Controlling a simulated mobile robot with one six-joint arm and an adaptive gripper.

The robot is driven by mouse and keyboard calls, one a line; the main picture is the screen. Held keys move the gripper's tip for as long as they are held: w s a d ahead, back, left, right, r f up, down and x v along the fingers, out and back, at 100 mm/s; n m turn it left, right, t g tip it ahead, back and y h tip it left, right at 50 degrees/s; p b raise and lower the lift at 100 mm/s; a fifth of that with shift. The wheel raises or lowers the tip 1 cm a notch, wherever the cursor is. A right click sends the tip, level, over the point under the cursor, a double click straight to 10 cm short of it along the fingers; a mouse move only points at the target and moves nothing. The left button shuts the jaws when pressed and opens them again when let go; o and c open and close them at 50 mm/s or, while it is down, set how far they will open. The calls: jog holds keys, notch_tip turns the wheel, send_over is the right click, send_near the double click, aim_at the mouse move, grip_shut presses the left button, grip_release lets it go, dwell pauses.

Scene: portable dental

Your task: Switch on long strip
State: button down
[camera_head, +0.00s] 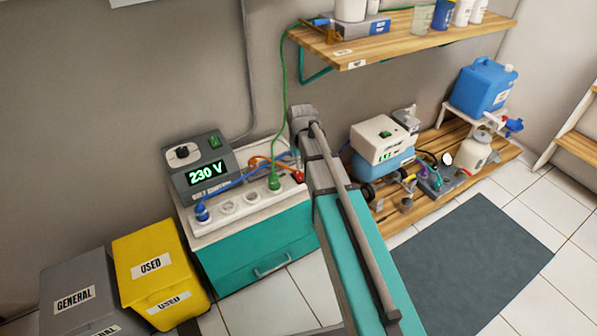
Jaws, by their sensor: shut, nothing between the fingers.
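The long white power strip (250,200) lies along the front of the top of a teal-fronted cabinet. A blue plug (202,213) sits at its left end and a green plug (274,183) nearer its right end, with open round sockets between them. A red piece (298,177) with an orange cable is at the right end; I cannot tell whether it is a plug or a switch. No lit switch can be made out. My arm rises past the right end of the strip and hides what is behind it. My gripper's fingers do not show.
A grey voltage unit (201,165) reading "230 V" stands behind the strip. A yellow "USED" bin (158,267) and a grey "GENERAL" bin (79,288) stand at left. A wooden shelf (400,47) hangs above. A low bench (437,190) with equipment is right; a dark mat (475,262) lies clear.

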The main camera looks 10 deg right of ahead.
jog(key=shift+r+p, duration=1.05)
jog(key=shift+r, duration=0.25)
jog(key=s+m, duration=0.3)
jog(key=s, duration=1.3)
notch_tip(320, 180, up, 32)
jog(key=p, duration=3.1)
jog(key=shift+f+m+p, duration=0.15)
jog(key=shift+m+p, duration=0.15)
jog(key=shift+p, duration=0.05)
jog(key=shift+s, duration=0.2)
